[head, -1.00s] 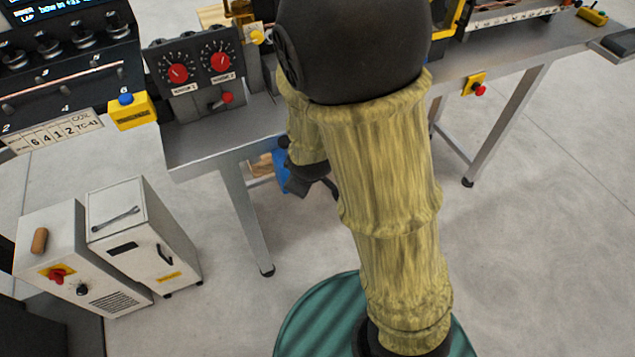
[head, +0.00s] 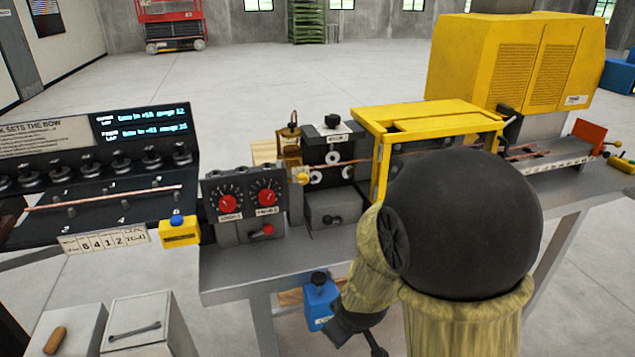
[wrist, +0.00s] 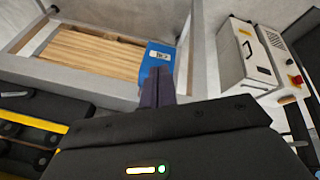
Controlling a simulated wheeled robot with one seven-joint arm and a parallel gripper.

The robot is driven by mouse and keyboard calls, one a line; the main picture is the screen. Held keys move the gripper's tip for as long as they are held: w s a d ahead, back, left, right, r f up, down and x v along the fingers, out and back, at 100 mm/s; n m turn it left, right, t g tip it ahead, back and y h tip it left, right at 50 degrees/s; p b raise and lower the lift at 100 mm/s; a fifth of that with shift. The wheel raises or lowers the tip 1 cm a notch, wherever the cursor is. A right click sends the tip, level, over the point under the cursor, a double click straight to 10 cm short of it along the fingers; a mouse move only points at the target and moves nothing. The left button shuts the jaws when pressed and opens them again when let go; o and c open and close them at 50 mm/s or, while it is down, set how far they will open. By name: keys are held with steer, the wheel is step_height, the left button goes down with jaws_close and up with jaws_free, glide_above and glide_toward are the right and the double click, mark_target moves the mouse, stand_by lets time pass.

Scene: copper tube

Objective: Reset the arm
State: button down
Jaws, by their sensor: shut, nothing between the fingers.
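My gripper (wrist: 158,84) shows in the wrist view with its dark fingers together and nothing between them. It points towards a blue box (wrist: 158,57) at the edge of a wooden board (wrist: 90,55) under the bench; I cannot tell if they touch. In the head view my arm is folded in a yellowish sleeve, with a large black joint hiding part of the bench. The wrist hangs low in front of the bench (head: 225,285), right of the blue box (head: 320,300).
A copper tube (head: 105,197) lies across the black console at left. Another copper length (head: 350,162) runs through the bench machines, by a yellow frame (head: 425,113). A large yellow machine (head: 515,60) stands behind at right. White cabinets (head: 140,325) stand at lower left.

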steer(key=s+d+r+m+g, duration=0.2)
steer(key=s+d+r+m, duration=0.2)
steer(key=s+d+m, duration=0.2)
steer(key=shift+s+d+r+m, duration=0.2)
steer(key=shift+s+m, duration=0.25)
steer(key=shift+m, duration=0.45)
